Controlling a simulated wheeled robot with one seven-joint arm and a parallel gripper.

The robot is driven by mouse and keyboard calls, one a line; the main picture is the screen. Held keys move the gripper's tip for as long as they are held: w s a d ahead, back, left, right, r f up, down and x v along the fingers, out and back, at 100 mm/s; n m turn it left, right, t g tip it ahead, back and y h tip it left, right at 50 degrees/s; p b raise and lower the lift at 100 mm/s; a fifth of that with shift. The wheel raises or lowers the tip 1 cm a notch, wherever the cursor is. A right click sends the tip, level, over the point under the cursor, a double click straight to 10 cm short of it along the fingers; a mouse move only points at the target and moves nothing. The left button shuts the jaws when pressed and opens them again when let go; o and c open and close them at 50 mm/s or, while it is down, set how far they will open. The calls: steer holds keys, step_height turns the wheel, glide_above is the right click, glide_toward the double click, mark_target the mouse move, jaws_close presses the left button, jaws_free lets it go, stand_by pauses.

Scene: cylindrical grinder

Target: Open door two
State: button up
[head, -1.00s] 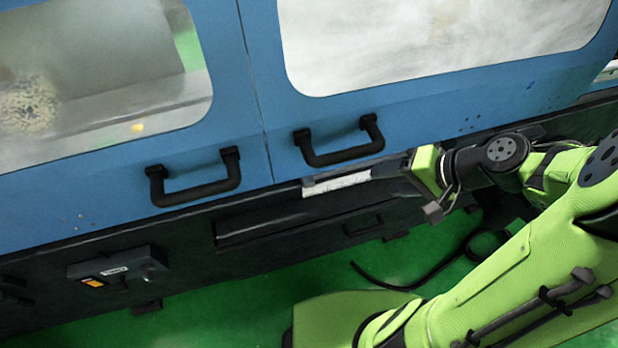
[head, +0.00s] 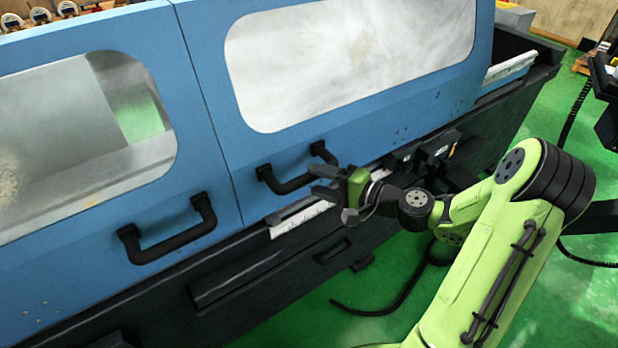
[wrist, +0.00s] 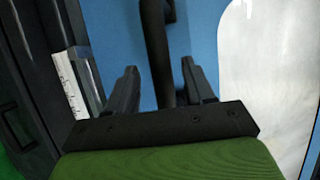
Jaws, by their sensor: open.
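Two blue doors with clear windows stand side by side on the grinder. The left door (head: 95,222) has a black handle (head: 170,242). The right door (head: 300,148) has its own black handle (head: 290,184). The doors meet at a narrow seam, and which one is numbered two cannot be read. My gripper (head: 328,182) is open, close to the right end of the right door's handle. In the wrist view, the handle bar (wrist: 157,55) runs between the two open fingers of my gripper (wrist: 158,88). Contact with the fingers cannot be told.
A dark machine base (head: 240,270) runs below the doors, with a white label strip (head: 300,218) under the right handle. Green floor (head: 330,290) lies in front. A black cable (head: 375,308) lies on it. A dark control box (head: 603,95) stands at right.

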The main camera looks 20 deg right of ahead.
mark_target(314, 179)
steer(key=x, duration=0.3)
steer(key=shift+w+a, duration=0.15)
steer(key=shift+w, duration=0.05)
steer(key=shift+c, duration=0.3)
jaws_close()
